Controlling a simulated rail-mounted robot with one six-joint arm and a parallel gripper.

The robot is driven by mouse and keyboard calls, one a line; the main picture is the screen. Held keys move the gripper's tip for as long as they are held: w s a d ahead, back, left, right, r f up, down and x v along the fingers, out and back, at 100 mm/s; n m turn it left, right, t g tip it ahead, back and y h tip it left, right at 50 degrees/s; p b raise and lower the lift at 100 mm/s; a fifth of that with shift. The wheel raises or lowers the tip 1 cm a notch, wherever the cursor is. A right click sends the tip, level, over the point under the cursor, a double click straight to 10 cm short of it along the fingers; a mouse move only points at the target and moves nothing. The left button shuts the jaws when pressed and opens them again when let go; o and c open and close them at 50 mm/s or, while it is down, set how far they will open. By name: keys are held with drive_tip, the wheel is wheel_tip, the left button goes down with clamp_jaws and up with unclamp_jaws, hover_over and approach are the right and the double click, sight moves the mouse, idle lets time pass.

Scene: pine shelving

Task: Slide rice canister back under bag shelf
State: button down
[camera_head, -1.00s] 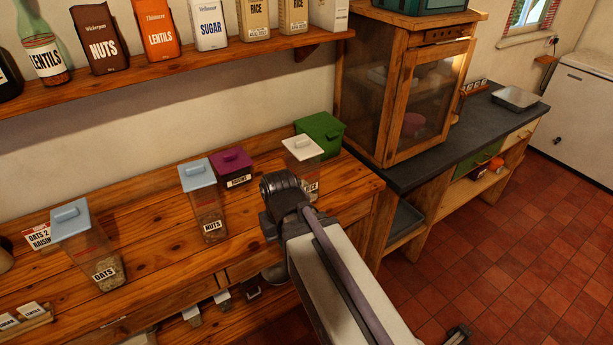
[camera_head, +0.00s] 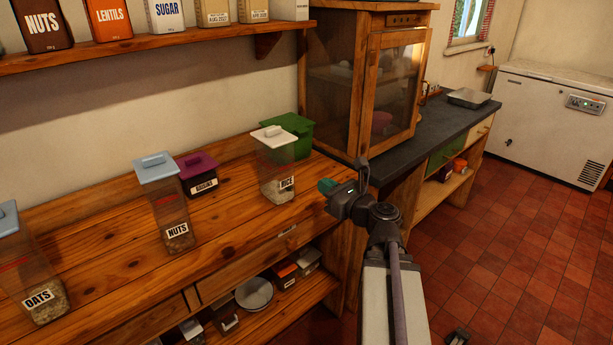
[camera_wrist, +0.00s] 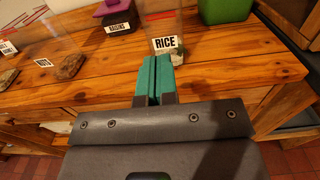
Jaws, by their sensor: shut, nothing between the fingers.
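The rice canister (camera_head: 277,172) is a clear box with a white lid and a "RICE" label, upright on the wooden counter near its right end. Its lower part and label also show in the wrist view (camera_wrist: 166,44). The shelf with bags (camera_head: 150,45) runs along the wall above the counter, to the left. My gripper (camera_head: 326,187) is just right of the canister, near the counter's front edge. In the wrist view its teal fingers (camera_wrist: 154,78) are together and empty, pointing toward the canister. Whether they touch it I cannot tell.
The nuts canister (camera_head: 168,208), purple raisins box (camera_head: 197,174) and oats canister (camera_head: 32,280) stand to the left. A green box (camera_head: 294,135) stands just behind the rice. A glass-fronted cabinet (camera_head: 392,90) rises at right. Counter between nuts and rice is free.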

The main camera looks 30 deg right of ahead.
sight(287, 163)
drive_tip(key=x, duration=1.3)
drive_tip(key=shift+w, duration=0.2)
